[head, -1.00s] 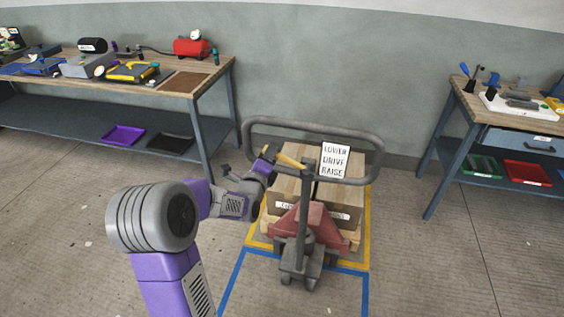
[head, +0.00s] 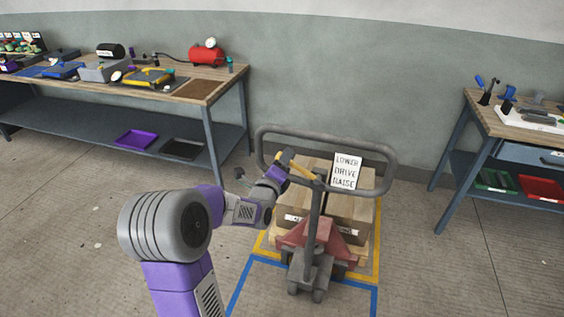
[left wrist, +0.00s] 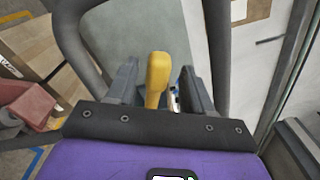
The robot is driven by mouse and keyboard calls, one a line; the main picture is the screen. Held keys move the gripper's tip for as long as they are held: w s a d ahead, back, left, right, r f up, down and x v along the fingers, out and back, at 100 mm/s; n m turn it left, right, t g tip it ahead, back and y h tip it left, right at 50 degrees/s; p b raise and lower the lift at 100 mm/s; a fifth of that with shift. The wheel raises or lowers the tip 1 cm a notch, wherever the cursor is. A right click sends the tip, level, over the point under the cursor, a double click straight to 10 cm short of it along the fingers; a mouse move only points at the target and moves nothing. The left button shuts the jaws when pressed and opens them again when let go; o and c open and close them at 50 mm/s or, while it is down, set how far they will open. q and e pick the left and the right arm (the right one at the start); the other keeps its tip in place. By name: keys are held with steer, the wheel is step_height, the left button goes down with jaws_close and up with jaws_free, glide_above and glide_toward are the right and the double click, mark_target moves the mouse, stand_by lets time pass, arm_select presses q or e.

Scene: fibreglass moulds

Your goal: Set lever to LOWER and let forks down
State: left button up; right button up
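The pallet jack (head: 315,225) has a grey loop handle (head: 385,150) and a yellow lever (head: 302,170) near its top. A white sign (head: 345,172) on the handle reads LOWER, DRIVE, RAISE from top to bottom. My left gripper (head: 283,160) is at the lever, inside the loop. In the left wrist view the yellow lever (left wrist: 157,78) stands between the two open fingers (left wrist: 160,90), with a visible gap on each side. The forks are hidden under the pallet and load. My right gripper is not in view.
Cardboard boxes (head: 348,212) sit on the jack, within yellow floor lines (head: 377,245). Blue lines (head: 240,287) mark the floor in front. A workbench (head: 215,125) with tools stands at left, another (head: 490,115) at right.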

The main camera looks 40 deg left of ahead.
arm_select(q)
steer(key=v, duration=0.7)
steer(key=shift+s, duration=0.3)
steer(key=shift+d+f, duration=0.1)
stand_by(0.3)
steer(key=d+f+n+g+h, duration=0.4)
steer(key=d+f, duration=0.4)
steer(key=f, duration=0.5)
steer(key=d+f+n+g+h, duration=0.25)
steer(key=d+f+n, duration=0.4)
steer(key=f, duration=0.55)
steer(key=s+d+f+n+g+h, duration=0.4)
steer(key=s+d+f+n+g, duration=0.6)
steer(key=s+d+f, duration=0.5)
steer(key=shift+s+d+f+n+p, duration=0.2)
steer(key=shift+s+d+n+p, duration=0.2)
steer(key=shift+s+d+n, duration=0.7)
